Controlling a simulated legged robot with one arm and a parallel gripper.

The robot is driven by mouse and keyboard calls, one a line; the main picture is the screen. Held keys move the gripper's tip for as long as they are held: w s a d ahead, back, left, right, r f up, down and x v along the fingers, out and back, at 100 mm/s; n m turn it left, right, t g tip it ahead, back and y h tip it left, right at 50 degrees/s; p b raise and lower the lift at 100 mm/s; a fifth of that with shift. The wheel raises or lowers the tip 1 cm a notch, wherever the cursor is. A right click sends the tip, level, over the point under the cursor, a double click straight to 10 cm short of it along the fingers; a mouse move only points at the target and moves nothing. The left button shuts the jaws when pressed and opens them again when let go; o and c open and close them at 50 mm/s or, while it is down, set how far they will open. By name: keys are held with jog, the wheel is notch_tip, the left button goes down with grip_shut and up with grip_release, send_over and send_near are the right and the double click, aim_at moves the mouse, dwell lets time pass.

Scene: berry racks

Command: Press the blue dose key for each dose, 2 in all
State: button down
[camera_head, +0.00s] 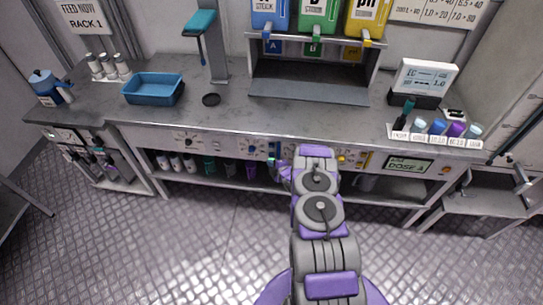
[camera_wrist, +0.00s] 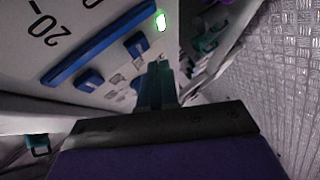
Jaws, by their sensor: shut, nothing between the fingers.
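My gripper (camera_head: 273,161) is at the front panel of the bench, left of my arm, and its fingers are closed with nothing between them. In the wrist view the closed teal fingers (camera_wrist: 156,82) point at the pale panel. Two small blue pieces, one left (camera_wrist: 89,80) and one nearer the fingertips (camera_wrist: 136,45), show on the panel beside a long blue bar (camera_wrist: 95,47). I cannot tell which is the dose key, or whether the fingertips touch anything. A green light (camera_wrist: 160,22) is lit by the bar's end.
The panel bears several knobs (camera_head: 188,142) and a green dose display (camera_head: 408,165), its number hard to read. Blue, green and yellow containers (camera_head: 317,15) stand above. A blue tray (camera_head: 153,89) sits on the bench. Bottles stand on the shelf below; the floor in front is clear.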

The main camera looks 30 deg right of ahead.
jog(key=s+a+p, duration=0.2)
jog(key=s+p, duration=0.1)
jog(key=shift+s+a, duration=0.2)
jog(key=shift+s, duration=0.1)
dwell(0.7)
